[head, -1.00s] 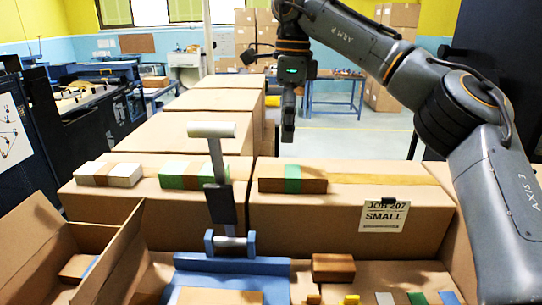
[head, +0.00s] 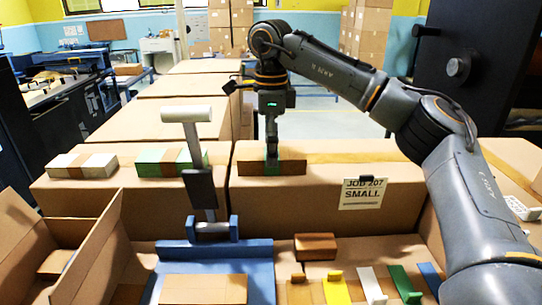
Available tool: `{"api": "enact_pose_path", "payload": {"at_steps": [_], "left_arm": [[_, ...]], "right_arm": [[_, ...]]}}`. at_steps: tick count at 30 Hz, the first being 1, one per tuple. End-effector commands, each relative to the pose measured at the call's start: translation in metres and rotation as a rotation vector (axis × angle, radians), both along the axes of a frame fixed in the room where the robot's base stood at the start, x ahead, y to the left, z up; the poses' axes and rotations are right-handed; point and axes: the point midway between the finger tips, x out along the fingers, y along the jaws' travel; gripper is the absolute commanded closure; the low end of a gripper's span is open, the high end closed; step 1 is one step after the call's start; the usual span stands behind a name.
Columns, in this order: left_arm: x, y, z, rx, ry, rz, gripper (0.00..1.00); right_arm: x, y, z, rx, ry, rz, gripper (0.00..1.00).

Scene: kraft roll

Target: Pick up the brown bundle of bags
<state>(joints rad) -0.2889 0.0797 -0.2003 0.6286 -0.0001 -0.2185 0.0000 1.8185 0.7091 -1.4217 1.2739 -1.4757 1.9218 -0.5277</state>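The brown bundle of bags (head: 290,168), with a green band around its middle, lies on top of a closed carton near the picture's centre. My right gripper (head: 271,152) points straight down at the bundle's green band, its tips at or just above the bundle. The fingers show edge-on, so I cannot tell whether they are apart or closed on it. The bundle appears to rest on the carton. My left gripper is not in view.
A white bundle (head: 98,165) and a green-and-white bundle (head: 152,165) lie to the left. A lever with a white handle (head: 186,114) rises from a blue base (head: 262,262). A "JOB 207 SMALL" sign (head: 362,192) hangs on the carton. A brown block (head: 315,246) and coloured pieces lie in front.

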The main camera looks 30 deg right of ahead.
Motion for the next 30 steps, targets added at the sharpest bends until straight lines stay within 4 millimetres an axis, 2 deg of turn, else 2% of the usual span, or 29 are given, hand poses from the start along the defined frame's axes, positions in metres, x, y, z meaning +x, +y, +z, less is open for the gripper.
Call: {"api": "enact_pose_path", "payload": {"at_steps": [1, 6, 13, 22, 23, 30], "left_arm": [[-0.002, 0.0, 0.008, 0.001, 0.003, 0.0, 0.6], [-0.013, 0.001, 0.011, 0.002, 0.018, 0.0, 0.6], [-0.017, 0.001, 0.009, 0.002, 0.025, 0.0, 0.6], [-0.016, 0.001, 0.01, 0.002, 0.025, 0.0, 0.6], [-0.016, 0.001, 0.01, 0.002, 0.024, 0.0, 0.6], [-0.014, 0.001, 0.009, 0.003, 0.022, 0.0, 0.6]], "right_arm": [[-0.001, -0.001, -0.005, -0.001, 0.004, 0.0, 0.17], [0.0, 0.0, -0.021, 0.0, 0.001, 0.0, 0.17], [0.0, 0.0, -0.023, 0.001, 0.0, 0.0, 0.17], [0.0, 0.0, -0.023, 0.001, 0.0, 0.0, 0.78], [0.0, 0.0, -0.023, 0.001, 0.0, 0.0, 0.8], [0.0, 0.0, -0.022, 0.001, 0.0, -0.001, 0.81]]}}
